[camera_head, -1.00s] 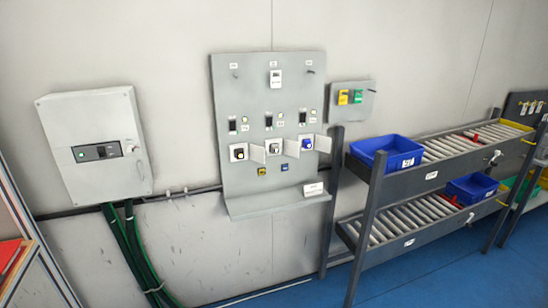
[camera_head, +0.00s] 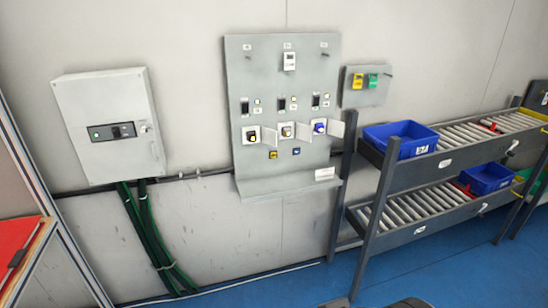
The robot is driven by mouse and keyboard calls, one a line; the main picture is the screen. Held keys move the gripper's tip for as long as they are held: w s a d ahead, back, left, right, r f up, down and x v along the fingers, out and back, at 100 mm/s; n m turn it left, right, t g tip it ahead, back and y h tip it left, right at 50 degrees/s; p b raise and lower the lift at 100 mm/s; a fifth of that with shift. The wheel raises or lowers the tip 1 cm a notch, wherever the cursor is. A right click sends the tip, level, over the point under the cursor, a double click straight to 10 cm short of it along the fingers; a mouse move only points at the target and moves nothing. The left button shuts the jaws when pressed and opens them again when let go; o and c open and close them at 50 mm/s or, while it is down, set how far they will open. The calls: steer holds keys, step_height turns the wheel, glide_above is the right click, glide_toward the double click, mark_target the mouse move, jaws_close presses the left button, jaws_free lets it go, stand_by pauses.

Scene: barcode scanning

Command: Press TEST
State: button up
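A grey control panel (camera_head: 285,182) hangs on the wall in the middle of the view. It carries three rotary switches in a row: left (camera_head: 252,135), middle (camera_head: 287,131) and right (camera_head: 320,127). Small hinged flaps stand open beside them. Below are a yellow button (camera_head: 273,155) and a blue button (camera_head: 296,151). Above are black rocker-like parts with small round lamps or buttons, and a white meter (camera_head: 289,61). The labels are too small to read, so I cannot tell which part is marked TEST. My gripper does not show.
A grey electrical box (camera_head: 105,105) hangs at left, with green cables (camera_head: 150,235) running down. A small panel (camera_head: 365,86) holds yellow and green tags. At right, a roller rack (camera_head: 440,172) holds blue bins (camera_head: 402,140). Blue floor (camera_head: 250,291) shows below.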

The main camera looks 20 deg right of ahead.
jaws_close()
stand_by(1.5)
